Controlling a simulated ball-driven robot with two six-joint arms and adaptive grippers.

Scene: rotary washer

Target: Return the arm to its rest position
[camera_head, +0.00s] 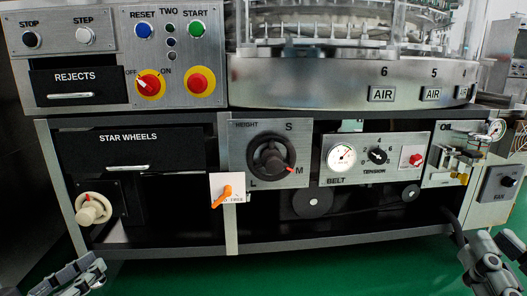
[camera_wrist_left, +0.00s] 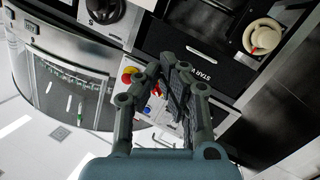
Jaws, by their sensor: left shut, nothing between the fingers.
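My left gripper (camera_head: 82,274) shows at the lower left corner of the head view, low in front of the machine and apart from it. In the left wrist view its fingers (camera_wrist_left: 176,75) are shut with nothing between them. My right gripper (camera_head: 490,262) shows at the lower right corner of the head view, partly cut off by the frame edge. I cannot tell whether it is open or shut. Neither gripper touches a control.
The rotary washer's front panel spans the view. A cream handwheel (camera_head: 93,209) stands out at the lower left, above my left gripper. The green floor (camera_head: 300,270) in front is clear.

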